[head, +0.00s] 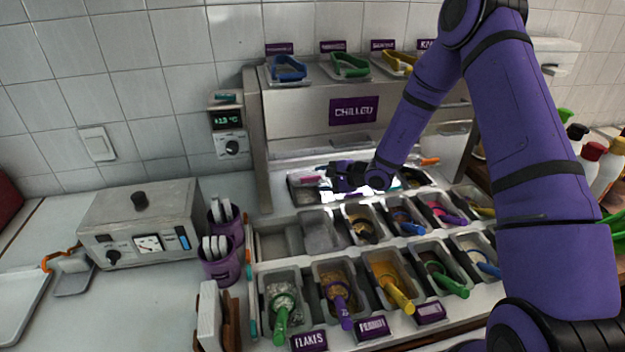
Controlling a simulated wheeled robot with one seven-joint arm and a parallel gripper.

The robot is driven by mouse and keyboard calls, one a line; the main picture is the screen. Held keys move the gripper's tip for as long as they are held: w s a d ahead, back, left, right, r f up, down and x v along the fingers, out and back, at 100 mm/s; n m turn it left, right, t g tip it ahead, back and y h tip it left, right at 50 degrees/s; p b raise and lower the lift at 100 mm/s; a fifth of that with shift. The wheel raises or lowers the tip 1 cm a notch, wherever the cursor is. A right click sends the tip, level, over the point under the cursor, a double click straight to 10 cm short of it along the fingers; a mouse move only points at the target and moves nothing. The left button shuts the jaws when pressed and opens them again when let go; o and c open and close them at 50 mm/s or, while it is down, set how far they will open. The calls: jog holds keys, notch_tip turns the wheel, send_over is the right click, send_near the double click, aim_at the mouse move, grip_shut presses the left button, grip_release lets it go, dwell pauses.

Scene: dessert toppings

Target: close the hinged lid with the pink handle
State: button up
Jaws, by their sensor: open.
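A chilled topping station with a purple CHILLED sign (354,110) stands in the middle of the head view. My gripper (328,177) is over its back row, at the left part. It is small and dark here, and the gap between its fingers is hard to make out. A small pink piece (309,180), perhaps the pink handle, shows just left of the fingertips. I cannot tell whether they touch. The lid it belongs to is partly hidden by my gripper, and its angle is unclear. An orange handle (429,161) shows at the back right.
Front rows hold tubs with coloured scoops, such as a green scoop (281,322) and a yellow scoop (398,296). Tongs (289,68) lie on the upper shelf. A metal side post (258,140) bounds the station at left. Bottles (590,160) stand at right.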

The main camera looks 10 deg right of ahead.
aim_at(316, 178)
jog(key=shift+x, duration=1.9)
jog(key=shift+c, duration=0.2)
